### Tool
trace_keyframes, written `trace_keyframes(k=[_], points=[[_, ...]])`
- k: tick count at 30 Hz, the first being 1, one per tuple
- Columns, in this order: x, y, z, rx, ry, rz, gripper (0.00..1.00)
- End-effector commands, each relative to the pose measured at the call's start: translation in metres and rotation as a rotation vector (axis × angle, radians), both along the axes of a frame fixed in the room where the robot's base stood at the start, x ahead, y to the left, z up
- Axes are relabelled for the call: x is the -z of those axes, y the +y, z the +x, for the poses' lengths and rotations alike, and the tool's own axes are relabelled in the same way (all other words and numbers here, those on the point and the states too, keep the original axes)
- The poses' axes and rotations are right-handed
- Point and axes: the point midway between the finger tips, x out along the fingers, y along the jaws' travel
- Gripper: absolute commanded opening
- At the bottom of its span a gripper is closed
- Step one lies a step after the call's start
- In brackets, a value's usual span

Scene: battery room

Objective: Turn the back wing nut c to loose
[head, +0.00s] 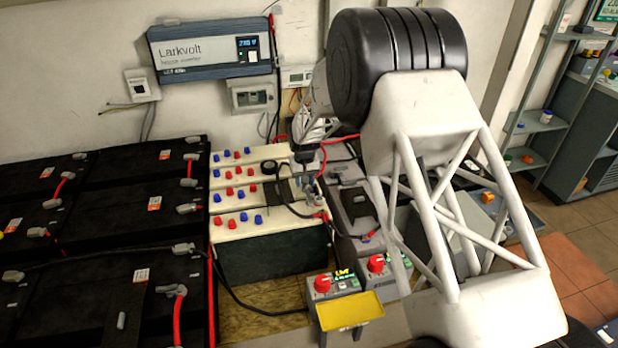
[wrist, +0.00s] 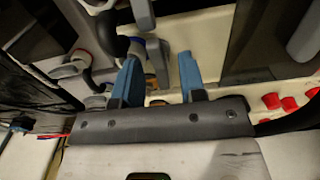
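My gripper (head: 300,184) is at the right end of the cream-topped batteries (head: 240,172) in the head view, partly hidden by my arm. In the wrist view my gripper (wrist: 159,62) shows two blue fingers standing apart, with a gap between them. A grey terminal piece (wrist: 157,57) is seen between the fingertips, with a small brass-coloured part (wrist: 151,80) below it. I cannot tell whether either is wing nut c, or whether the fingers touch anything. In the head view the back terminals on this side are hidden behind my gripper and arm.
Black cables and a red cable (head: 322,160) run close around my gripper. Red caps (wrist: 270,101) show at the right in the wrist view. Black batteries (head: 110,215) fill the left. Boxes with red knobs (head: 323,284) and a yellow tray (head: 350,311) stand in front.

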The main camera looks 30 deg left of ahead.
Motion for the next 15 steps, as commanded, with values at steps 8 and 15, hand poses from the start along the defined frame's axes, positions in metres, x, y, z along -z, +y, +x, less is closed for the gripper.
trace_keyframes(k=[8, 15], points=[[0.0012, -0.0006, -0.0006, 0.037, 0.001, -0.001, 0.38], [0.0011, -0.0004, -0.0006, 0.144, 0.002, -0.001, 0.38]])
